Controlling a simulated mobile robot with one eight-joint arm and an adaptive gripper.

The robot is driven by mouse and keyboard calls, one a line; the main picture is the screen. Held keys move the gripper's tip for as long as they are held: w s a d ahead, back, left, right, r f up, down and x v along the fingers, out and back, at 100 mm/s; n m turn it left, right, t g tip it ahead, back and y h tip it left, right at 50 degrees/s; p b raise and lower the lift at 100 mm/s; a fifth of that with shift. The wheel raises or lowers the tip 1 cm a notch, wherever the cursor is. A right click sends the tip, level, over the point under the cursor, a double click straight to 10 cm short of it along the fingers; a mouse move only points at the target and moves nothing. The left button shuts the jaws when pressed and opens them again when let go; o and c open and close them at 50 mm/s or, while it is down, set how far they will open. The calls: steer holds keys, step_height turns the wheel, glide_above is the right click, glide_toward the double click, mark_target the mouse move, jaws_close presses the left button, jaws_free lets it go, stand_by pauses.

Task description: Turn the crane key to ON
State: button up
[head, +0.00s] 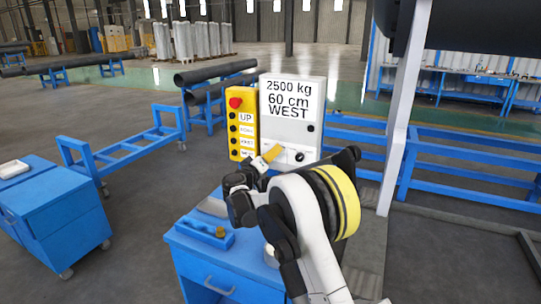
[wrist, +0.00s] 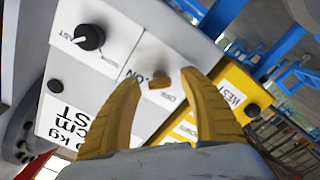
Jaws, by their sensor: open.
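The white control box (head: 291,125) stands on the blue cabinet, with a sign reading 2500 kg, 60 cm, WEST. In the wrist view, a small tan key (wrist: 159,82) sits on the box's white face (wrist: 120,62) beside labels that appear to read ON and OFF. My gripper (wrist: 158,78) is open, with its yellow fingers on either side of the key and a gap visible around it. In the head view, my gripper (head: 268,157) is at the lower front of the box and hides the key. Which label the key points to I cannot tell.
A black knob (wrist: 89,37) sits on the same face, near the key. A yellow push-button box (head: 242,125) with a red button stands directly left of the white box. The blue cabinet (head: 225,265) is below my arm, with a blue tray (head: 205,233) on top.

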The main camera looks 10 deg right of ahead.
steer(key=v, duration=1.2)
steer(key=shift+d+r, duration=0.1)
steer(key=s+d+r+m+g+y, duration=0.1)
steer(key=s+d+r+g+y, duration=0.15)
steer(key=s+d, duration=0.55)
steer(key=s+d+r+g+y, duration=0.1)
steer(key=s+d+g+y, duration=0.2)
steer(key=s, duration=0.9)
steer(key=s+a+f+y, duration=0.1)
steer(key=s+f, duration=0.1)
steer(key=s, duration=0.6)
steer(key=s+a+f+g+y, duration=0.1)
steer(key=s+f+y, duration=0.1)
steer(key=s, duration=0.6)
steer(key=s+a+f+g+y, duration=0.1)
steer(key=s+f+y, duration=0.1)
steer(key=s, duration=0.6)
steer(key=shift+a+f+m, duration=0.4)
steer(key=shift+f, duration=0.25)
